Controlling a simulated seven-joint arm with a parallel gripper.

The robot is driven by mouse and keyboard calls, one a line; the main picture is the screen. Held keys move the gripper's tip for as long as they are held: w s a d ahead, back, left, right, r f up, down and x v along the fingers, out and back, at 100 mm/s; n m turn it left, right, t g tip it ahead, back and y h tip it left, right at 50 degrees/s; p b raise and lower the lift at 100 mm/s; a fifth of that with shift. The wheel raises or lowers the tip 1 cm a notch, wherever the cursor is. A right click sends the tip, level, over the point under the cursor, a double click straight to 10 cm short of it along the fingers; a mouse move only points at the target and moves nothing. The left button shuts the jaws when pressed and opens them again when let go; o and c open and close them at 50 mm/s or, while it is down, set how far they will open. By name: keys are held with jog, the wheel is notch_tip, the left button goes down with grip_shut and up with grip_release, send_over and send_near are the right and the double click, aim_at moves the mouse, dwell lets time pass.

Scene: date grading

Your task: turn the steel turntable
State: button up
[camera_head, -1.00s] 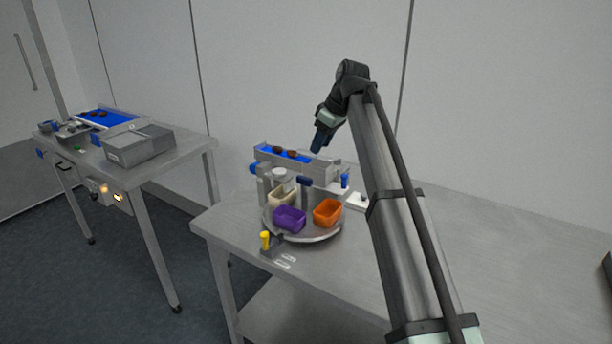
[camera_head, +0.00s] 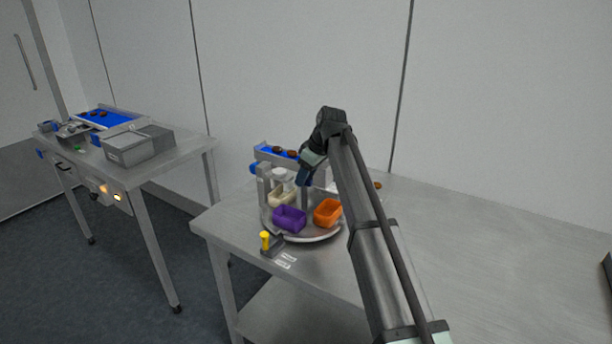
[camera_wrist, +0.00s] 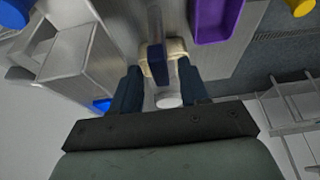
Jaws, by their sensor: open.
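The steel turntable (camera_head: 316,237) is a round plate on the near table in the head view. It carries a purple tub (camera_head: 290,218), an orange tub (camera_head: 327,212) and a cream tub (camera_head: 280,196). My gripper (camera_head: 303,181) points down over its middle. In the wrist view my gripper (camera_wrist: 159,68) is open, its two blue fingers apart. A dark blue handle (camera_wrist: 156,52) shows between them; I cannot tell whether they touch it. The cream tub (camera_wrist: 176,47) lies beyond it, and the purple tub (camera_wrist: 217,18) is at the upper right. My arm hides the turntable's back right.
A small blue conveyor (camera_head: 266,148) with brown dates stands behind the turntable. A yellow-knobbed catch (camera_head: 266,241) sits at the table's front edge by the turntable. The steel table (camera_head: 480,240) is clear to the right. A second table at left holds a grey bin (camera_head: 130,148).

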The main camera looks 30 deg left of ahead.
jog(key=shift+c, duration=0.4)
grip_shut()
dwell(0.4)
